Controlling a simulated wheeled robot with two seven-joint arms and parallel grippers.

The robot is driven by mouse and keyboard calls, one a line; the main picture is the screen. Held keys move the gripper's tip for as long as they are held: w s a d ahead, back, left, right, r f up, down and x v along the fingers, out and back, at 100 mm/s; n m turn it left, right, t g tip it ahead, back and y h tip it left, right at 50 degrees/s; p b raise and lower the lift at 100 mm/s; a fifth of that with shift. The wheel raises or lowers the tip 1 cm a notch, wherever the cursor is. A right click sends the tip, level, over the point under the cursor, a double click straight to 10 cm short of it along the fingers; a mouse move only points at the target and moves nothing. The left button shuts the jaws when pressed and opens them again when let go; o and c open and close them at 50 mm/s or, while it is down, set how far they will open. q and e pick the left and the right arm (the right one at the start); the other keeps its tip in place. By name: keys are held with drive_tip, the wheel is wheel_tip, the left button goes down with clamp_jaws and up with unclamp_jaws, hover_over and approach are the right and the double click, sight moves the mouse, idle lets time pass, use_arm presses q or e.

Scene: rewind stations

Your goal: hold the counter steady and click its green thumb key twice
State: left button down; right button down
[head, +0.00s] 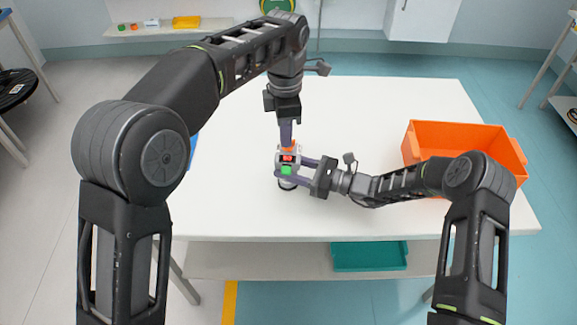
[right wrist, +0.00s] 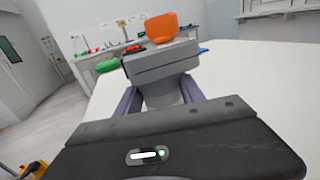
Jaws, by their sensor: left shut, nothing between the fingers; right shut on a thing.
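The counter (head: 297,161) is a small grey device standing upright on the white table, with a red part (head: 288,158), a green key (head: 287,170) and an orange key (head: 288,148). In the right wrist view its grey body (right wrist: 162,72) shows close up, with the green key (right wrist: 106,65) on the left and the orange key (right wrist: 173,25) on top. My right gripper (head: 290,171) is shut on the counter from the right, its fingers either side. My left gripper (head: 287,143) is shut and empty, pointing down just above the orange key; I cannot tell whether it touches.
An orange crate (head: 462,133) stands on the right of the white table (head: 380,100). A teal tray (head: 369,257) lies on the shelf below. A blue item (head: 193,149) shows partly behind my left arm. The tabletop around the counter is clear.

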idle(0.3)
use_arm(q)
drive_tip(key=s+a+r+n+h, duration=0.1)
drive_tip(key=s+a+r+h, duration=0.15)
drive_tip(key=a, duration=0.25)
drive_tip(key=d+m+t+h, duration=0.1)
drive_tip(key=w+d+f+m+t+h, duration=0.1)
drive_tip(key=m+t+h, duration=0.1)
drive_tip(key=w+d+f+m+t+h, duration=0.1)
drive_tip(key=d+t+h, duration=0.1)
drive_tip(key=shift+f, duration=0.1)
idle(0.4)
approach(295, 164)
drive_tip(key=shift+x, duration=2.3)
